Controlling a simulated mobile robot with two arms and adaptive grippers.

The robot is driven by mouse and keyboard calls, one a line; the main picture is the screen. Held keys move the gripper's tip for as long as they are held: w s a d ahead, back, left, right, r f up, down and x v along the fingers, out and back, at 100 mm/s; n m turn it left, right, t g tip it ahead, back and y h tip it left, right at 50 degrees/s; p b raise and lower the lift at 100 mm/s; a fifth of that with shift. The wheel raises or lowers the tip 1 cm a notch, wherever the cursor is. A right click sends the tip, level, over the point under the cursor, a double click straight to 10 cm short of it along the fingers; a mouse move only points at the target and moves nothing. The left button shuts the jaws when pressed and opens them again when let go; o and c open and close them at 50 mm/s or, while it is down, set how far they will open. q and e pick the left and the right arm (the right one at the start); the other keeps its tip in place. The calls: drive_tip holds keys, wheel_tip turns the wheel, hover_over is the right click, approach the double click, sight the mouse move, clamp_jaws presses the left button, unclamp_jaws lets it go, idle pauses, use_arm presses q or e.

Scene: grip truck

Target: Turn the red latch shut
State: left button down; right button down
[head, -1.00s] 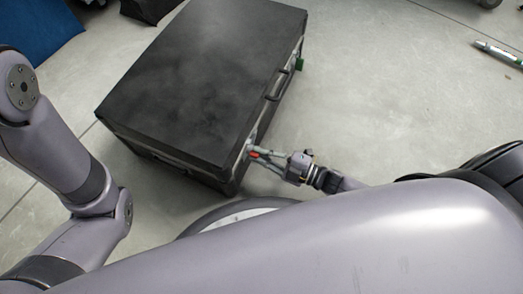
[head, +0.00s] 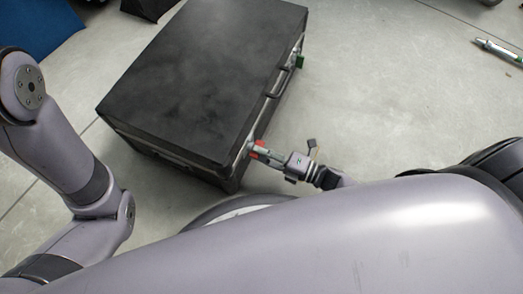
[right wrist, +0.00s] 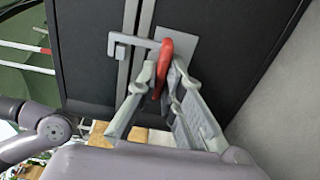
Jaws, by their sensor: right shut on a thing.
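The red latch (right wrist: 163,68) is on the side of a black case (head: 205,75). In the right wrist view its grey hooked bar (right wrist: 135,38) reaches left from a metal plate (right wrist: 184,46), across the pale seam of the case. My right gripper (right wrist: 160,85) is shut on the red part, with a finger on each side of it. In the head view the red latch (head: 258,150) shows at the tips of my right gripper (head: 262,151), by the case's near right corner. My left arm enters at the left of the head view; its gripper is out of view.
A handle (head: 278,82) and a green latch (head: 299,62) are farther along the same side of the case. A pen-like object (head: 496,50) lies on the floor at the right.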

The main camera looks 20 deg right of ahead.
drive_tip(key=shift+f, duration=0.1)
idle(0.3)
drive_tip(key=c, duration=1.7)
unclamp_jaws()
drive_tip(key=v, duration=1.2)
